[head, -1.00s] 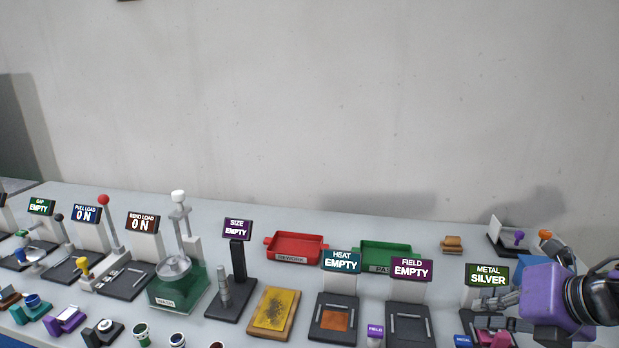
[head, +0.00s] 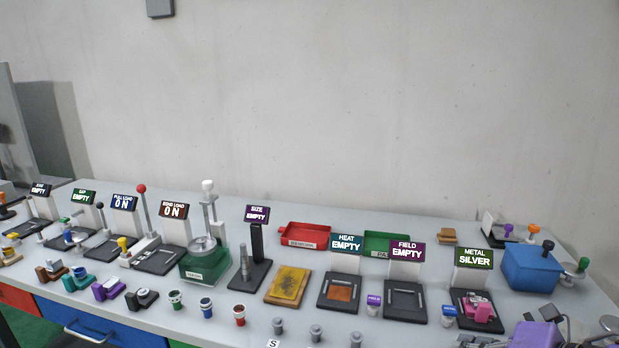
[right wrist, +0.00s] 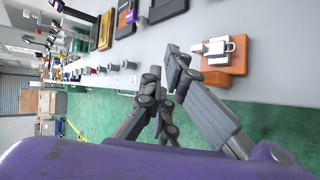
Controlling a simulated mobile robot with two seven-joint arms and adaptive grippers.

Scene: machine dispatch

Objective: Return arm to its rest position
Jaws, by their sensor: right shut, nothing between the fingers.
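My right arm (head: 538,335) is a purple link at the bottom right edge of the head view, below the metal station. In the right wrist view my right gripper (right wrist: 162,85) is shut with nothing between its fingers. It points out past the table's front edge, over the green floor. A pink part (head: 480,309) sits on the metal station, whose sign (head: 473,258) reads METAL SILVER. My right arm is apart from that part. My left gripper is not in view.
A blue box (head: 531,268) stands at the right end of the table. An orange block with a white fixture (right wrist: 213,57) lies near the edge in the right wrist view. Grey pegs (head: 316,331) stand along the front edge. Red (head: 305,235) and green trays sit at the back.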

